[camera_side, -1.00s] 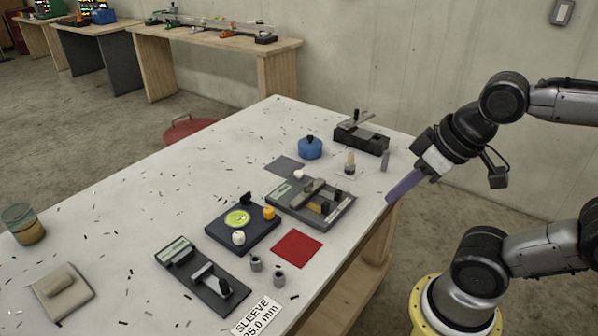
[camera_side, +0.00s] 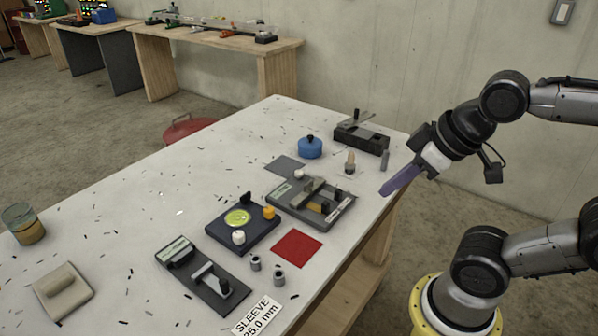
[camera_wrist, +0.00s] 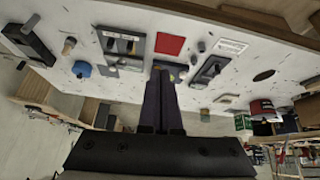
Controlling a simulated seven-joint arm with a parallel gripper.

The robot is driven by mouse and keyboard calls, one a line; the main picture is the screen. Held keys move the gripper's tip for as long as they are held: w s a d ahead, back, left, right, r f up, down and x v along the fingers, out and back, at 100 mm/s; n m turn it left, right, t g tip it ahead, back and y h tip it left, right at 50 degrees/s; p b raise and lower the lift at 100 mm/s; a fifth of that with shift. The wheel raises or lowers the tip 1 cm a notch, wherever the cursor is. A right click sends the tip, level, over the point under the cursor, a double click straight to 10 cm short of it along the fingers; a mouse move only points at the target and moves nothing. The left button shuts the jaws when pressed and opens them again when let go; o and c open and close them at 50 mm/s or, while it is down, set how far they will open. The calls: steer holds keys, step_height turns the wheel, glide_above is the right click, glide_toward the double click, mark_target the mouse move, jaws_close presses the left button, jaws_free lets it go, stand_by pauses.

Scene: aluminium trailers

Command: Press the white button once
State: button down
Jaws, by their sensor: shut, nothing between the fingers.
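The white button (camera_side: 239,238) is a small round knob on the near edge of a dark square panel (camera_side: 214,232). The panel also carries a yellow-green disc (camera_side: 237,218), a yellow button (camera_side: 269,213) and a black knob (camera_side: 246,197). My gripper (camera_side: 384,192) has long purple fingers, shut and empty. It is at the right edge of the table in the side view, well apart from the panel. In the wrist view, the fingers (camera_wrist: 164,75) cover much of the panel, and I cannot make out the white button there.
A grey fixture (camera_side: 338,218) with upright parts stands between my gripper and the panel. A red mat (camera_side: 297,248), two small grey sleeves (camera_side: 279,278) and another dark fixture (camera_side: 195,270) lie nearer. A blue round pot (camera_side: 310,148) stands behind. The table's left middle has only scattered dark bits.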

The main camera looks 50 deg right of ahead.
steer(key=w+r+n+t, duration=0.2)
steer(key=w+r, duration=0.2)
steer(key=w, duration=0.1)
steer(key=n+h, duration=0.2)
steer(key=h, duration=0.1)
glide_above(302, 173)
step_height(302, 173, down, 11)
steer(key=shift+s+f, duration=0.1)
steer(key=shift+f, duration=0.1)
steer(key=shift+f, duration=0.1)
steer(key=shift+f, duration=4.3)
